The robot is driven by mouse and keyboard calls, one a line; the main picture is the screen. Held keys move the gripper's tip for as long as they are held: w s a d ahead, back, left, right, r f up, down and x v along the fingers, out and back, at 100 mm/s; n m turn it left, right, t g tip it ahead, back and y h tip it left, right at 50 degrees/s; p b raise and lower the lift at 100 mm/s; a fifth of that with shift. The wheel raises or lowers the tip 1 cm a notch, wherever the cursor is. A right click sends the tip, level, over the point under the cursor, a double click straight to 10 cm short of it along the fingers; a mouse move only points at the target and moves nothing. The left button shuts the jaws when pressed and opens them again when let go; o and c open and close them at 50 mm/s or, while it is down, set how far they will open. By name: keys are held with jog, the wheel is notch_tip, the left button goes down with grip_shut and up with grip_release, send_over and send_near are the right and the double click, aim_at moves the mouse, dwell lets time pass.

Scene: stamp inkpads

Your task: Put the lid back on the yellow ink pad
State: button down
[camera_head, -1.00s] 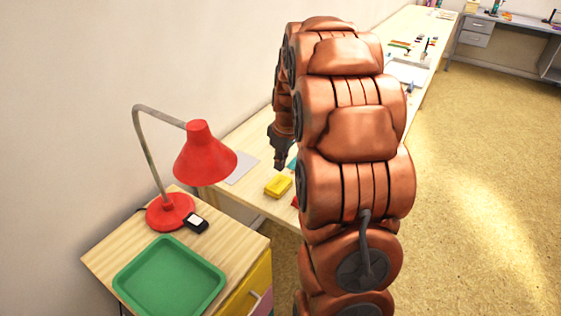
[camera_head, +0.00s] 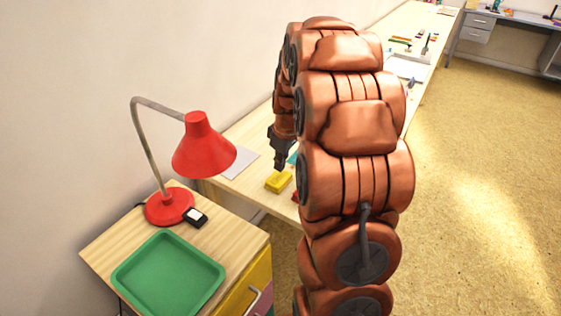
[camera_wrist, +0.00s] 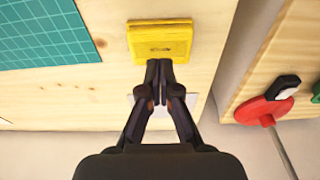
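A yellow ink pad (camera_head: 278,182) lies on the wooden table near its left end, and it shows at the top of the wrist view (camera_wrist: 160,42). It is a yellow block with a small dark mark on its face. I cannot tell its lid apart from its body, and no separate yellow lid shows. My gripper (camera_wrist: 159,66) points down just above the pad, its tips at the pad's near edge in the wrist view. The fingers are together with nothing visible between them. Whether the tips touch the pad is unclear.
A green cutting mat (camera_wrist: 40,35) lies beside the pad. A pale sheet (camera_head: 238,162) lies near the wall. A lower cabinet holds a red lamp (camera_head: 205,145), a small black-and-white item (camera_head: 195,218) and a green tray (camera_head: 168,280). My arm hides part of the table.

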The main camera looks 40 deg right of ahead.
aim_at(279, 177)
jog(key=shift+f+b, duration=0.65)
jog(key=shift+f, duration=1.05)
jog(key=shift+r, duration=0.1)
jog(key=shift+r+p, duration=0.6)
jog(key=shift+r, duration=2.85)
